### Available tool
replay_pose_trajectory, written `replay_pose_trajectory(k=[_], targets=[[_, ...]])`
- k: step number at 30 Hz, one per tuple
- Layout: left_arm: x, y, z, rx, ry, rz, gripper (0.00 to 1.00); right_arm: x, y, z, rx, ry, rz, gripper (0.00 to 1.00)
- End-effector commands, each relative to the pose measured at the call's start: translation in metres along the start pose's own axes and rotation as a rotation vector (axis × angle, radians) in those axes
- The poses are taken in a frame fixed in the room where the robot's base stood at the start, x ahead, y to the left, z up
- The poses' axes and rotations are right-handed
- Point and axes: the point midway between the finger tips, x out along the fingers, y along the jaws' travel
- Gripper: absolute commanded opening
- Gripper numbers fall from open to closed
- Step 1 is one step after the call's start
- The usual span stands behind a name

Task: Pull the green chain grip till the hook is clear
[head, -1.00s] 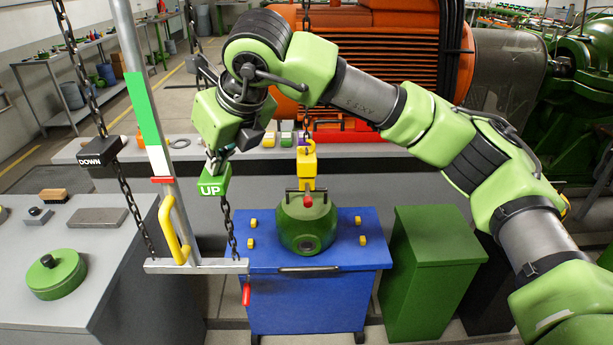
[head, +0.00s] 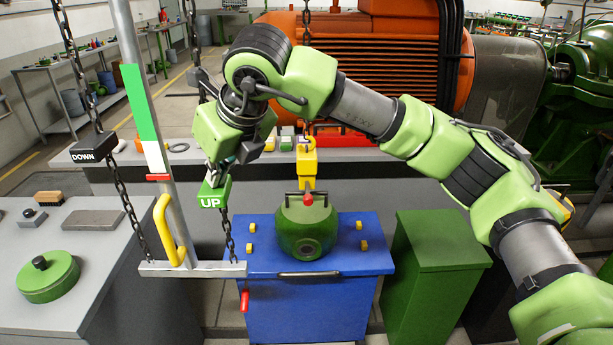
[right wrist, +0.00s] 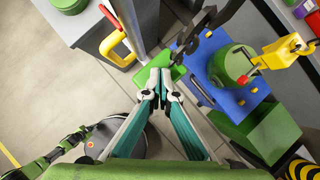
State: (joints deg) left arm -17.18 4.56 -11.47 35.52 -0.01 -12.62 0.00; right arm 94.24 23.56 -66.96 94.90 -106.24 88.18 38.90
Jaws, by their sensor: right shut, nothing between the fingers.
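The green chain grip marked UP (head: 212,194) hangs on a dark chain left of the blue stand. My right gripper (head: 217,176) points down with its fingertips at the top of this grip, shut with nothing between them; in the right wrist view the fingertips (right wrist: 161,86) meet over the green grip (right wrist: 152,64). The yellow hook (head: 306,162) hangs from a chain above the green rounded case (head: 306,232). Its lower end is close to the case's dark top handle and red knob (head: 308,200); I cannot tell whether they touch. My left gripper is not seen.
The dark DOWN grip (head: 95,148) hangs at the left. A post with a green and white strip (head: 143,115), a yellow handle (head: 165,232) and a grey crossbar (head: 192,269) stands close by. The case sits on the blue stand (head: 345,262); a green cabinet (head: 436,240) is to its right.

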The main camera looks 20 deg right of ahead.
Motion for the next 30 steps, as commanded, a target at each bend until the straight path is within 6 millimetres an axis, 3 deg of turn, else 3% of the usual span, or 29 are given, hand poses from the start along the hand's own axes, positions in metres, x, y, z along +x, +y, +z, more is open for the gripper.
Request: replay_pose_trajectory(k=[30], targets=[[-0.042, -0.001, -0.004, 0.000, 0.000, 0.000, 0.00, -0.068, 0.000, 0.047, 0.000, -0.004, 0.000, 0.00]])
